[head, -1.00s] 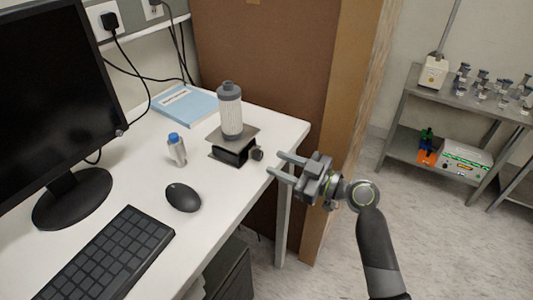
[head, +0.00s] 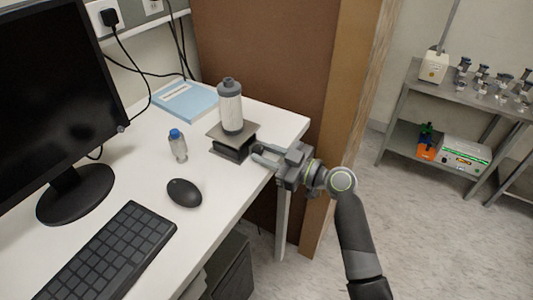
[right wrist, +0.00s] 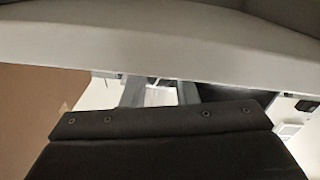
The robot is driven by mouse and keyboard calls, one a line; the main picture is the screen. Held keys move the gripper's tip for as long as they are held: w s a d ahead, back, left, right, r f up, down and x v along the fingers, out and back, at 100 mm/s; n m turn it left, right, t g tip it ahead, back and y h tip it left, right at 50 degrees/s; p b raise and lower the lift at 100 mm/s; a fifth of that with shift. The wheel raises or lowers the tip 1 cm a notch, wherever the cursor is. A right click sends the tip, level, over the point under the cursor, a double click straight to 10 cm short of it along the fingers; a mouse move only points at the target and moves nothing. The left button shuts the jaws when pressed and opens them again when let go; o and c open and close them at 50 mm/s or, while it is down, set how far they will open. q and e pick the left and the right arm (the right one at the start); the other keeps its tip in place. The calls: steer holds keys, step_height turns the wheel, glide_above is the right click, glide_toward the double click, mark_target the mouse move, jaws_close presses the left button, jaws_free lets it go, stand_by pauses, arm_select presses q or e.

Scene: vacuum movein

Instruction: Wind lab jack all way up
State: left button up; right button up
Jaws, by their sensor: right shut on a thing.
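The lab jack (head: 232,150) stands near the right edge of the white desk. Its flat grey top plate (head: 247,130) sits low above its dark base. A grey-and-white bottle (head: 230,108) stands upright on the plate. My right gripper (head: 259,155) reaches in from the right and is shut on the jack's knob, which its fingers hide in the head view. In the right wrist view the two fingers (right wrist: 160,92) point away from the camera; the knob cannot be made out there. My left gripper is not in view.
On the desk (head: 225,190) are a small blue-capped bottle (head: 178,146), a mouse (head: 184,193), a keyboard (head: 110,258), a monitor (head: 60,100) and a blue book (head: 185,100). A brown partition (head: 270,65) stands behind. Clear floor lies right of the desk.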

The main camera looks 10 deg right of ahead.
steer(key=shift+f+m+b, duration=0.1)
steer(key=shift+m+b, duration=0.4)
steer(key=shift+m, duration=1.6)
steer(key=o, duration=0.7)
steer(key=shift+b+v, duration=2.5)
steer(key=shift+v, duration=6.25)
